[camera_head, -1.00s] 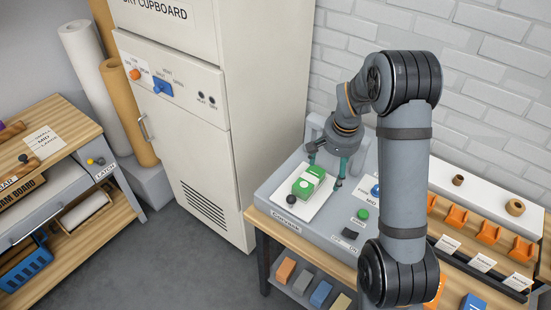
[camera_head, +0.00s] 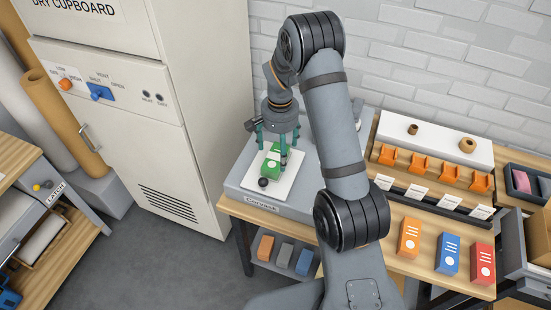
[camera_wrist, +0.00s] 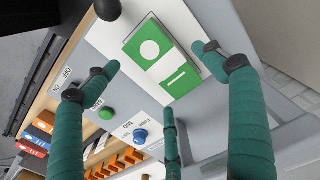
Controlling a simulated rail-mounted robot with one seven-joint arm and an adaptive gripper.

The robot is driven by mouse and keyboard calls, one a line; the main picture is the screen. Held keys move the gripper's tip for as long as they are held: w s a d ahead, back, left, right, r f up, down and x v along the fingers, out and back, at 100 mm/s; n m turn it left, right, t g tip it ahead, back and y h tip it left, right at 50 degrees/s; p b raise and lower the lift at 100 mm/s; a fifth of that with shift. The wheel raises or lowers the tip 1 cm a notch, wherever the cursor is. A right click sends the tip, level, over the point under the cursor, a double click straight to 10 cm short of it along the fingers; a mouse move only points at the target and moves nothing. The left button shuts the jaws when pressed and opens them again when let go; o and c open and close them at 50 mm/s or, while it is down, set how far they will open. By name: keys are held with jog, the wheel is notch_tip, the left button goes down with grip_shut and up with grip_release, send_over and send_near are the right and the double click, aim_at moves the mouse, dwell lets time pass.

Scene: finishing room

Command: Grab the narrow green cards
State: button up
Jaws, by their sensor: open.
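The green cards (camera_head: 268,161) form a narrow green stack with a white band and a white round mark. They lie on a white plate (camera_head: 289,185) on top of a grey machine (camera_head: 236,187). My gripper (camera_head: 278,150) is open, pointing down just above them with its teal fingers spread. In the wrist view the cards (camera_wrist: 150,50) show between the fingertips of my gripper (camera_wrist: 156,74), one finger to each side and a third lower down. No finger visibly touches them.
A black knob (camera_head: 263,183) stands at the plate's front edge. The dry cupboard (camera_head: 190,120) is close on the left. Orange holders (camera_head: 419,161) and orange, blue and red boxes (camera_head: 448,254) are on the bench to the right. A brick wall is behind.

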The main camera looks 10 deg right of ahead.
aim_at(279, 157)
notch_tip(279, 157, down, 4)
jog(key=shift+f+p, duration=0.15)
jog(key=shift+p, duration=0.65)
jog(key=shift+c, duration=0.4)
jog(key=c, duration=1.5)
